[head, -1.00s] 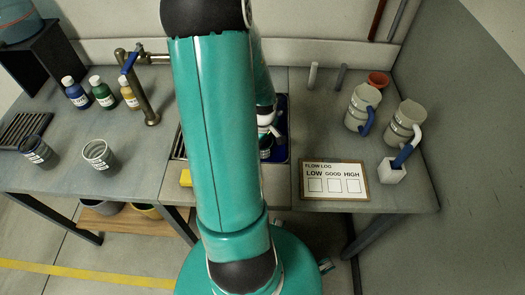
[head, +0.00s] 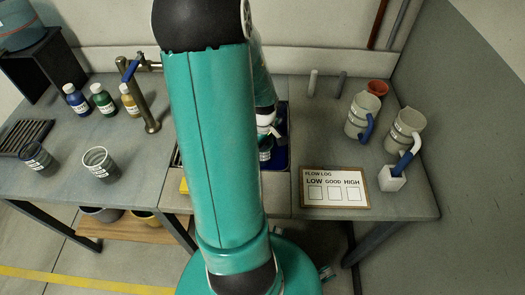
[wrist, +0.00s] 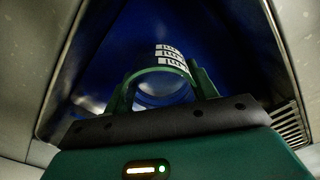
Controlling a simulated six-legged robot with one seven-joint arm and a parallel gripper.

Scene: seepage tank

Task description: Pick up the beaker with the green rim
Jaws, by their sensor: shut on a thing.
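In the wrist view my gripper (wrist: 163,82) has its two green fingers on either side of a clear beaker (wrist: 172,52) with white label marks. The gripper is shut on this beaker. A green arc shows along its near edge, though the view is dark. The beaker is over or in a blue-lined basin (wrist: 105,60); I cannot tell whether it touches the bottom. In the head view the beaker (head: 265,153) shows as a small dark shape with a greenish edge at the basin, below my gripper (head: 270,131). My arm hides much of the basin.
Two other beakers (head: 37,158) (head: 100,163) stand on the left bench. Bottles (head: 103,99) and a brass tap (head: 142,100) are behind them. Two jugs (head: 361,115) (head: 405,132), a red bowl (head: 378,87) and a flow log board (head: 335,188) are on the right.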

